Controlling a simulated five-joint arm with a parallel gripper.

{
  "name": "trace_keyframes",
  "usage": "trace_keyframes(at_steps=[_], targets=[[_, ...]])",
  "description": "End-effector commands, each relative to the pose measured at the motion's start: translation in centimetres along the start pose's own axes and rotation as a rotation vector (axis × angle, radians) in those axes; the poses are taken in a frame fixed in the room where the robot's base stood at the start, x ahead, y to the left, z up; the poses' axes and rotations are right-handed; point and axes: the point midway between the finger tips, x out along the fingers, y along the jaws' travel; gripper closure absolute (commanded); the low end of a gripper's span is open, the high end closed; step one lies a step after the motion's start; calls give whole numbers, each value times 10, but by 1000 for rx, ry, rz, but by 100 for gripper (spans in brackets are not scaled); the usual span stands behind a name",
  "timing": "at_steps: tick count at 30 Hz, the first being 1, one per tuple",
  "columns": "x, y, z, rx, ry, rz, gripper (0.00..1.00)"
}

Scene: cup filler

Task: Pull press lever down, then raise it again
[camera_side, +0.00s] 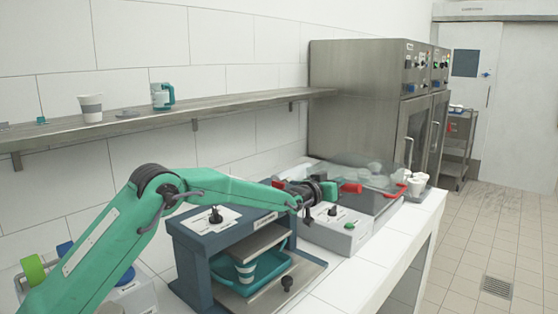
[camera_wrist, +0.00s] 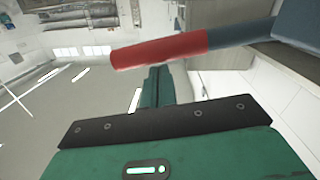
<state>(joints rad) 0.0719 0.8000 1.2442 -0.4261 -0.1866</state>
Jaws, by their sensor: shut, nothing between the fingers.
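The press (camera_side: 185,240) is a dark blue-grey frame in the side view. A striped cup (camera_side: 245,272) stands inside it under a flat metal plate (camera_side: 258,243). A lever with a red grip (camera_wrist: 158,48) crosses the upper wrist view, its grey shaft running right to a blue-grey block (camera_wrist: 300,28). My gripper (camera_side: 329,190) is up above the counter, right of the press. In the wrist view, my green fingers (camera_wrist: 157,72) are shut and empty, just below the red grip in the picture. I cannot tell whether they touch it.
A grey control box (camera_side: 335,233) stands right of the press, with a clear-covered machine (camera_side: 365,180) behind it. A shelf (camera_side: 150,122) on the wall holds a cup (camera_side: 91,108) and a green-handled mug (camera_side: 161,97). The counter front (camera_side: 345,285) is clear.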

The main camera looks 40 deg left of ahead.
Motion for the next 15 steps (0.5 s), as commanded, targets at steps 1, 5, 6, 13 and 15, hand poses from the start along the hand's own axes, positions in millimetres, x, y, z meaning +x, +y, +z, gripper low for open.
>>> trace_keyframes(at_steps=[1, 5, 6, 13, 15], targets=[[1, 1, 13, 41, -7, 3, 100], [2, 2, 37, 154, -7, 10, 100], [3, 1, 44, 186, -8, 11, 100], [4, -3, 75, 180, -7, 13, 100], [4, -5, 81, 180, -6, 13, 100]])
